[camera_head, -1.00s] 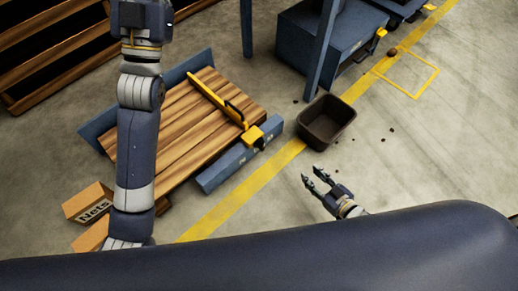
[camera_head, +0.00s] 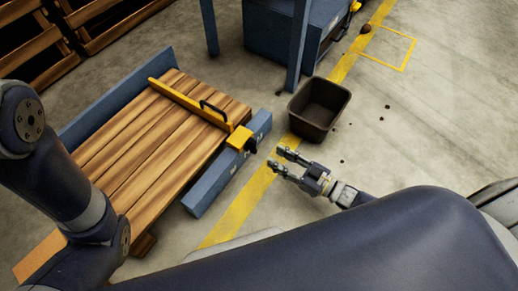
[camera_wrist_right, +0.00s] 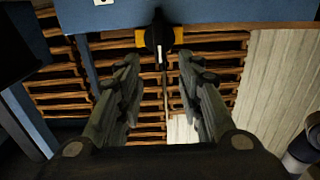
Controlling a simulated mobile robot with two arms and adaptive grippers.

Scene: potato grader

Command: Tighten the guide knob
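The guide knob is a small black knob (camera_head: 251,145) on the yellow end block (camera_head: 239,138) of the guide, at the blue side rail (camera_head: 228,168) of the slatted wooden bed. In the right wrist view the black knob (camera_wrist_right: 159,36), with a white mark, is ahead of the fingers near the top centre. My right gripper (camera_head: 279,160) is open and empty, a little below and right of the knob, apart from it. Its two fingers (camera_wrist_right: 157,70) are spread in the wrist view. My left arm comes in at the left; its gripper is out of view.
The yellow guide bar (camera_head: 188,102) with a black handle (camera_head: 214,109) lies across the wooden bed (camera_head: 150,140). A dark brown bin (camera_head: 318,108) stands on the floor behind my right gripper. A blue machine (camera_head: 275,35) stands at the back. Several small dark lumps lie on open floor at right.

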